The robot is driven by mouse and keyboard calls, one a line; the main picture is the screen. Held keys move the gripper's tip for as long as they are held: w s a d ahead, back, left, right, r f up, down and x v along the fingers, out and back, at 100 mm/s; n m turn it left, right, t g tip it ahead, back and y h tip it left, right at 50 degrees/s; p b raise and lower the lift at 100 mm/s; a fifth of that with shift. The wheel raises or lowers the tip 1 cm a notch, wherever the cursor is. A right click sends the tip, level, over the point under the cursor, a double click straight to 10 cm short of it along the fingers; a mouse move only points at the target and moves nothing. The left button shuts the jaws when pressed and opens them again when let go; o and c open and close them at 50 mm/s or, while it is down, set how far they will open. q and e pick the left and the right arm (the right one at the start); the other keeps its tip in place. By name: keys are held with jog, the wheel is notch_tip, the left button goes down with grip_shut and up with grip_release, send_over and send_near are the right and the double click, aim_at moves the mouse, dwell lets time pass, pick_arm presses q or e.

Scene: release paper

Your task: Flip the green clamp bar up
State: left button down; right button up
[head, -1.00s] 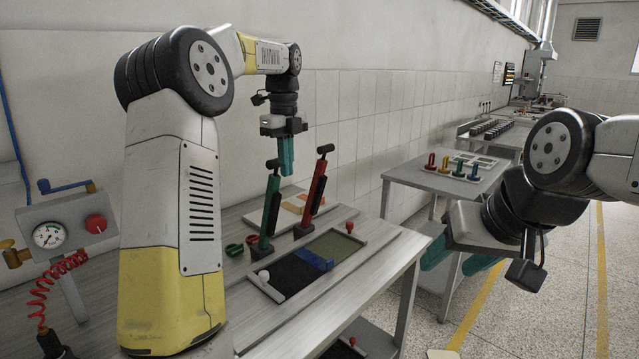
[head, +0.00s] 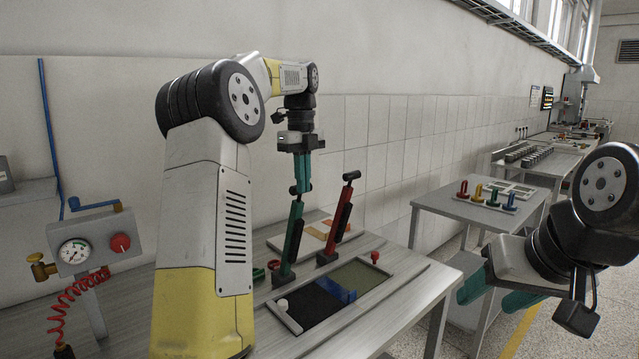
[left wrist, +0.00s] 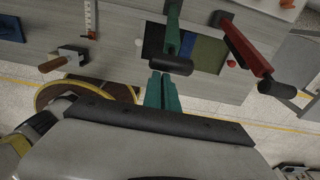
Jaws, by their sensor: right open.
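The green clamp bar (head: 292,240) stands nearly upright, tilted slightly to the right, with a black handle at its top. It also shows in the left wrist view (left wrist: 173,22), its black handle (left wrist: 171,65) towards me. My left gripper (head: 304,186) points down, its teal fingertips overlapping the handle in the head view; I cannot tell whether they touch. In the left wrist view its fingers (left wrist: 161,80) look close together, with nothing seen between them, just below the handle. My right gripper (head: 490,296) is open and empty at the right, away from the bench.
A red clamp bar (head: 341,215) stands tilted to the right of the green one. Before them lies a tray (head: 305,325) with dark, blue and olive sections. A red knob (head: 375,257) is at its far end. A pressure gauge (head: 74,252) stands left. A second table (head: 440,203) is behind.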

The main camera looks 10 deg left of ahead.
pick_arm(q)
notch_tip(320, 180, up, 8)
jog(key=shift+w+a+f, duration=0.15)
jog(key=shift+a+f, duration=0.05)
jog(key=shift+f, duration=0.05)
jog(key=shift+d, duration=0.1)
jog(key=s+d+n+t, duration=0.3)
jog(key=s+d+n, duration=0.2)
jog(key=s+n, duration=0.7)
jog(key=s+d+f+n+t+h, duration=0.2)
jog(key=s+f+n+t, duration=0.1)
jog(key=s+f+n, duration=0.9)
jog(key=s+f, duration=0.1)
jog(key=s, duration=0.3)
jog(key=shift+s+d+f+n+t, duration=0.3)
jog(key=shift+s+d, duration=0.1)
